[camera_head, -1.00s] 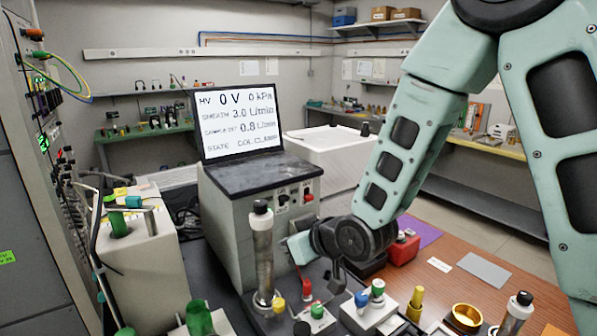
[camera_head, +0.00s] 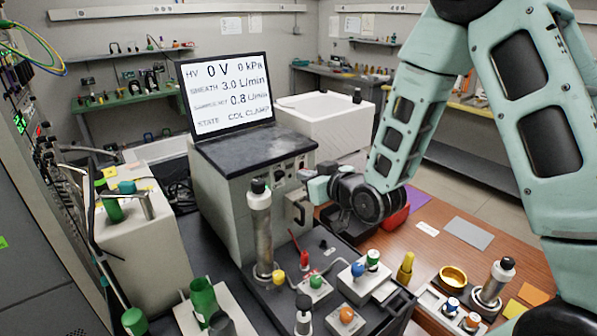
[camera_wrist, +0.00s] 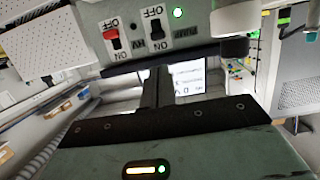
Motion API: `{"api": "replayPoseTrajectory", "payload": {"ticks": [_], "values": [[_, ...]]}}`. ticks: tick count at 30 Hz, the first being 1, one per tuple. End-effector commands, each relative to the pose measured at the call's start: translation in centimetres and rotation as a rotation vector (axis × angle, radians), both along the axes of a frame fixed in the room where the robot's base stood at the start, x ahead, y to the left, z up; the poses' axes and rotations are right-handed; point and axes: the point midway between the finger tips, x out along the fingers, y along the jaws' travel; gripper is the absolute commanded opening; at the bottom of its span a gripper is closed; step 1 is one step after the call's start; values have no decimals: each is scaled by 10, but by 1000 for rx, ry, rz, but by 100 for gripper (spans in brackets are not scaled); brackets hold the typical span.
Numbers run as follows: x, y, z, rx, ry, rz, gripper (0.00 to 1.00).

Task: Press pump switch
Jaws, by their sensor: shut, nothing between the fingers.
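The pump switch (camera_wrist: 157,32) is a black toggle on a white plate marked ON and OFF, upside down in the wrist view. In the head view my wrist is close to the front of the grey instrument box (camera_head: 235,205); the pump switch is too small there to make out.
A screen (camera_head: 231,94) on the box reads 0 V, 0 kPa, 3.0 L/min and 0.8 L/min. A metal column (camera_head: 260,232) stands in front of the box at left. Small coloured-knob units and a red box (camera_head: 396,218) lie below and right. The brown table has bare room.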

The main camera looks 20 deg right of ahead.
Motion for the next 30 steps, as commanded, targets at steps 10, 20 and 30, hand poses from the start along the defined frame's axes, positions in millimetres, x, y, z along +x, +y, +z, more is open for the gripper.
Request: {"api": "replayPoseTrajectory", "payload": {"ticks": [10,20,30], "values": [[55,19,-11,0,1,2,0],[80,27,-20,0,1,1,0],[81,27,-22,0,0,0,0]]}}
